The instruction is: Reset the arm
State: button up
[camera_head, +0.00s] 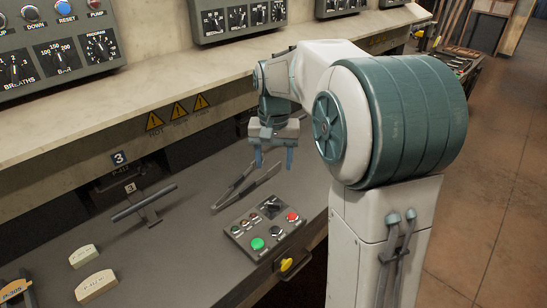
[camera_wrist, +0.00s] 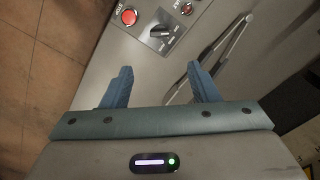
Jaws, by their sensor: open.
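My gripper (camera_head: 272,156) hangs above the bench top in the head view, with its two blue fingers pointing down and apart. In the wrist view my gripper (camera_wrist: 160,88) is open with nothing between its fingers. Two pale brake shoes, a nearer one (camera_head: 96,287) and a farther one (camera_head: 83,256), lie on the bench at the lower left. A dark T-shaped bar (camera_head: 145,203) sits on the bench beside a "3" label. My arm stands at the right of the bench.
A button box (camera_head: 265,228) and a dark tong-like tool (camera_head: 245,187) lie on the bench (camera_head: 190,240) near my gripper. Control panels (camera_head: 55,50) with knobs stand on the ledge behind. A yellow-marked part (camera_head: 14,291) is at the lower left corner. Tiled floor lies to the right.

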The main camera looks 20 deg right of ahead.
jog(key=s+f+n+t, duration=0.2)
jog(key=s+n+t, duration=0.1)
jog(key=s, duration=1.8)
jog(key=shift+s+a+n, duration=0.15)
jog(key=shift+n, duration=0.25)
